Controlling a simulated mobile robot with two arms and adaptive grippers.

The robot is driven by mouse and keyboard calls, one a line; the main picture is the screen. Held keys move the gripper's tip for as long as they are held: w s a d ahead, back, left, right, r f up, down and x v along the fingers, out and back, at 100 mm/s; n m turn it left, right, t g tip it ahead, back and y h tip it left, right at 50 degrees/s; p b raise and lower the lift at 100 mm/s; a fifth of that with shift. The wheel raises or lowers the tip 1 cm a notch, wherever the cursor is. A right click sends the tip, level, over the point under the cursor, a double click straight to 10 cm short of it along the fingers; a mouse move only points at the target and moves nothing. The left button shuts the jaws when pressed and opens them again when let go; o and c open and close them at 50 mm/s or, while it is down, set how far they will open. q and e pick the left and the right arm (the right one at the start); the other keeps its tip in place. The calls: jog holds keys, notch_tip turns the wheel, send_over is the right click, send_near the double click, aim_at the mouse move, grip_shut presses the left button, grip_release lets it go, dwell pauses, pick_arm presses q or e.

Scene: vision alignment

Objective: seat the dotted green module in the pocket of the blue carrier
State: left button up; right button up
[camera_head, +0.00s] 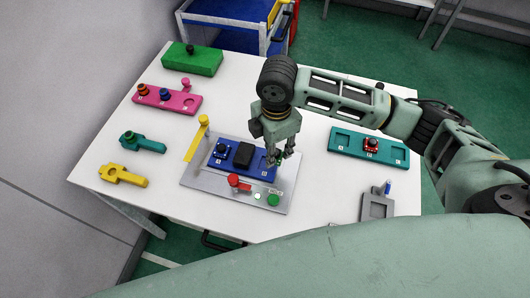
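The blue carrier (212,164) lies on a grey base plate in the middle of the table. A blue module with a black knob (221,148) is at its left end, and a black block (243,154) is in its middle. My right gripper (279,158) points down over the carrier's right end. A small dark piece with some green shows at its fingertips. It is too small to tell whether this is the dotted green module, whether the fingers grip it or whether it touches the carrier. My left gripper is out of view.
A teal tray (341,139) is right; pink (183,103) and green (193,62) blocks are left.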

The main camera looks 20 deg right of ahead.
jog(key=shift+w+a+f, duration=0.35)
jog(key=shift+w+a, duration=0.2)
jog(key=shift+w+a+f, duration=0.25)
jog(key=shift+a+f, duration=0.05)
jog(key=shift+f, duration=0.1)
notch_tip(320, 180, down, 3)
jog(key=shift+f+p, duration=0.2)
jog(key=shift+p, duration=0.3)
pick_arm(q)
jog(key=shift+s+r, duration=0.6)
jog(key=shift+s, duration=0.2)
pick_arm(e)
jog(key=shift+f, duration=0.25)
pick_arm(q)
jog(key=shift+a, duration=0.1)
pick_arm(e)
jog(key=shift+f, duration=0.1)
jog(key=o, duration=1.2)
jog(key=shift+c, duration=0.2)
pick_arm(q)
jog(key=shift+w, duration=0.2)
